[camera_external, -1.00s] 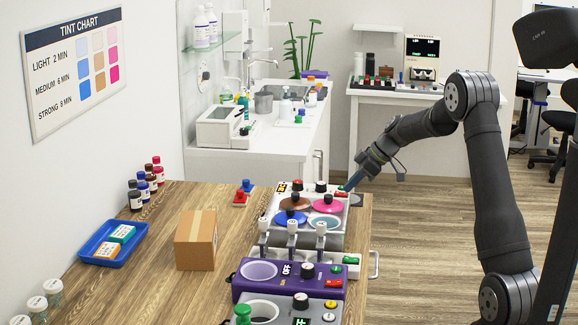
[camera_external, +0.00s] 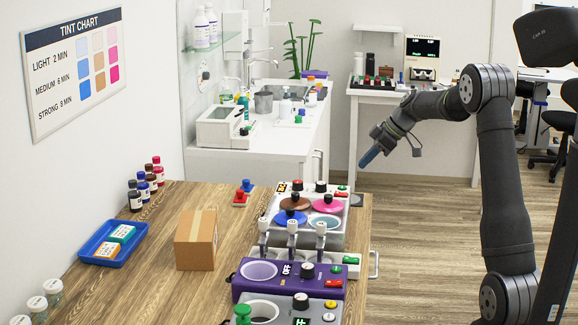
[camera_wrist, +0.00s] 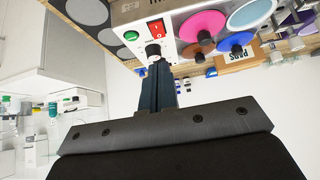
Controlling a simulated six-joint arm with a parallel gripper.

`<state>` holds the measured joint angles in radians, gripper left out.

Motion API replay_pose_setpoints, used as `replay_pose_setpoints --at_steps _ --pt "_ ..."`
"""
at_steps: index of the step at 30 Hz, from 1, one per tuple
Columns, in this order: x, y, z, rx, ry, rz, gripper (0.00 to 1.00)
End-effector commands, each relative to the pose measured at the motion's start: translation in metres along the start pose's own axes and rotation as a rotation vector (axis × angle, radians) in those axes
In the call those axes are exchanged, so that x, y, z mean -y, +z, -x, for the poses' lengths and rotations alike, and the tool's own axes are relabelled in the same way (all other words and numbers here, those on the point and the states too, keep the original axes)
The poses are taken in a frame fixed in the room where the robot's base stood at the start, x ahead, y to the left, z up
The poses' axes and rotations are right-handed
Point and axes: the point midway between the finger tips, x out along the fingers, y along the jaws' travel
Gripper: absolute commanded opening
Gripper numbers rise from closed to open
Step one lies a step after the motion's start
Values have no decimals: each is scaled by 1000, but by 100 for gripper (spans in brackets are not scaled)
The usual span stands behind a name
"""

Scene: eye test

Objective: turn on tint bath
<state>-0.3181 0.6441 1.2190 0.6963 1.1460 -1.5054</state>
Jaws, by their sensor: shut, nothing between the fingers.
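The tint bath, a white multi-well unit (camera_external: 334,243), stands at the right end of the wooden table. It has brown, pink and blue lids and one uncovered pale-blue well (camera_external: 325,221). A small yellow display (camera_external: 281,187) is at its far left; its letters are too small to read. My gripper (camera_external: 368,161) is shut and empty, in the air right of and above the bath. The wrist view shows its dark fingers (camera_wrist: 158,78) pointing toward that face.
A purple unit (camera_external: 255,290) showing OFF and a grey unit (camera_external: 283,317) stand nearer on the table. A cardboard box (camera_external: 195,245), a blue tray (camera_external: 93,255) and several bottles (camera_external: 136,198) are to the left. Open floor lies right of the table.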

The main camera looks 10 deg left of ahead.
Motion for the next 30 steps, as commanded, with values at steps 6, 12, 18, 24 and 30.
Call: replay_pose_setpoints --at_steps 6,12,18,24,30 --pt "0 10 41 0 2 1 0" --pt "0 14 56 0 0 1 0" --pt "0 14 58 0 0 1 0" --pt "0 14 57 0 -1 1 0" --pt "0 12 47 0 -2 1 0"
